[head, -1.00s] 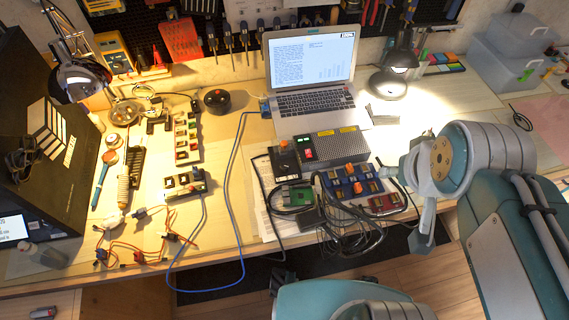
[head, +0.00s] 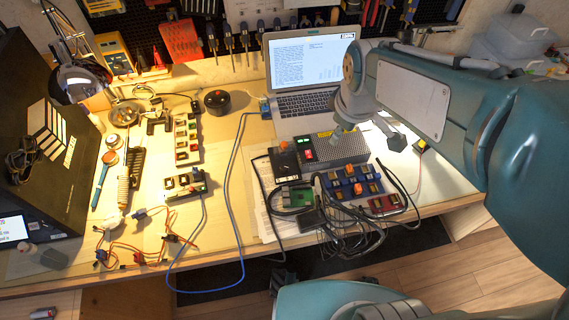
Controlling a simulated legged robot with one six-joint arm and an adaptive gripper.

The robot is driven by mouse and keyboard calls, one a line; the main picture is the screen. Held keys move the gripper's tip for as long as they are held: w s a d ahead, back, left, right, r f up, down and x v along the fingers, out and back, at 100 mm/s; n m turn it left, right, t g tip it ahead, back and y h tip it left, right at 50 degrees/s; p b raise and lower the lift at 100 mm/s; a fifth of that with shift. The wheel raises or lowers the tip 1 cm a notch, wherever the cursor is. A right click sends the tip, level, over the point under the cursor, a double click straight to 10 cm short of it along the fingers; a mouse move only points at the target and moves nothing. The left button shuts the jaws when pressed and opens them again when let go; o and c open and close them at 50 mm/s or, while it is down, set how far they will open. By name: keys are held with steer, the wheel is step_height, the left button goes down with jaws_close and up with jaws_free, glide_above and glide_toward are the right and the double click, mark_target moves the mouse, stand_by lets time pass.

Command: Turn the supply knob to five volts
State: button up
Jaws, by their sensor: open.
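A grey box (head: 346,150) with a small green display (head: 303,142) and a red switch (head: 308,155) lies in front of the laptop. A small black box with an orange knob (head: 284,145) adjoins its left end. Another orange knob (head: 358,189) sits on a blue board (head: 342,181) in front. I cannot tell for sure which knob is the supply's, and no dial markings are readable. My gripper (head: 366,137) is open and empty, over the right part of the grey box, right of the black box's knob. It hides part of the laptop.
A laptop (head: 290,72) stands open behind the boxes. Black cables (head: 350,235) tangle at the front edge, and a blue cable (head: 232,165) loops to the left. Small boards (head: 187,138) lie left. A lamp (head: 82,78) leans over the left side.

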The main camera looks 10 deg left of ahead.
steer(key=w+a+f+n+g, duration=0.1)
steer(key=w+a+f+n, duration=0.3)
steer(key=a+f+n, duration=0.15)
steer(key=n+g, duration=0.2)
steer(key=n, duration=0.3)
glide_toward(284, 166)
steer(key=shift+h, duration=0.3)
steer(key=f, duration=0.9)
steer(key=shift+s+a+f, duration=0.15)
steer(key=shift+a+f, duration=0.05)
steer(key=shift+f, duration=0.2)
jaws_close()
